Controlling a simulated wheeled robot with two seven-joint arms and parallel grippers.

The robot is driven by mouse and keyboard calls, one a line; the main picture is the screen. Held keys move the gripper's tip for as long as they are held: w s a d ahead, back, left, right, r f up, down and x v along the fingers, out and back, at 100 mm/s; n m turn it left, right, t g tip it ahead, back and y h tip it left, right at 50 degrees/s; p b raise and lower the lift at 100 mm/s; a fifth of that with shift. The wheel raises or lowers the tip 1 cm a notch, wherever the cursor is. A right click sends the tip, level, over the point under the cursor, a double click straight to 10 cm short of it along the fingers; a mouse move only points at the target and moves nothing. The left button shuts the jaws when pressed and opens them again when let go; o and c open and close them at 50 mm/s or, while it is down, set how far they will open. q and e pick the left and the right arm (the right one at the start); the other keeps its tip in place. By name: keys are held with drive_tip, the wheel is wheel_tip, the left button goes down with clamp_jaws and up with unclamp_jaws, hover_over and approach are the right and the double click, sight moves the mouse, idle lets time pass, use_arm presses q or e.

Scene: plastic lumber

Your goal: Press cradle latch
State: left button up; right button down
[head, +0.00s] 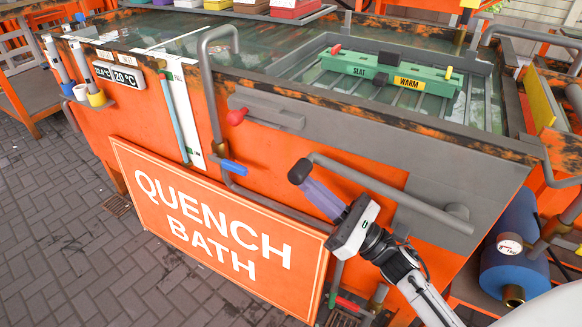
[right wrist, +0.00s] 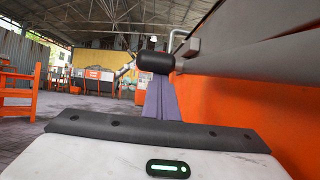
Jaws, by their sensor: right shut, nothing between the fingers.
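The orange quench bath has a grey plate on its front wall. A red-knobbed lever (head: 237,116) sits there on a grey block (head: 278,118); it may be the latch, but no label says so. A green slat (head: 385,74) marked SLAT and WARM lies across the grey cradle frame (head: 488,100) in the bath. My right gripper (head: 300,171) is shut and empty, its dark tips in front of the front wall, below and right of the red knob and apart from it. In the right wrist view the shut tips (right wrist: 155,62) show ahead, beside the orange wall. My left gripper is out of view.
A grey rail (head: 390,195) runs along the front wall, its left end close to my right gripper's tips. A bent grey pipe (head: 212,90) with a blue handle (head: 234,167) stands left. The QUENCH BATH sign (head: 215,240) leans below. A blue cylinder (head: 512,250) is at right.

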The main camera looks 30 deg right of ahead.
drive_tip(key=shift+r, duration=0.15)
wheel_tip(320, 180, down, 11)
drive_tip(key=s+a+m+g+h, duration=0.2)
drive_tip(key=m+h, duration=0.8)
drive_tip(key=m, duration=1.5)
drive_tip(key=s+a+f+m+g+y, duration=0.2)
drive_tip(key=s+a+f+m+g, duration=0.7)
drive_tip(key=s+m, duration=0.45)
use_arm(q)
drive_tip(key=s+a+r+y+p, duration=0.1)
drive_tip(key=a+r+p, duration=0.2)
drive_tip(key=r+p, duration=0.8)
drive_tip(key=p, duration=0.8)
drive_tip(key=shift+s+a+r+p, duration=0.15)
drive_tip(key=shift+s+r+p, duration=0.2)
drive_tip(key=shift+p, duration=0.05)
use_arm(e)
drive_tip(key=s+d+r+m+h, duration=0.1)
drive_tip(key=s+d+r, duration=0.1)
drive_tip(key=r, duration=0.8)
drive_tip(key=shift+s+d, duration=0.35)
drive_tip(key=shift+d, duration=0.2)
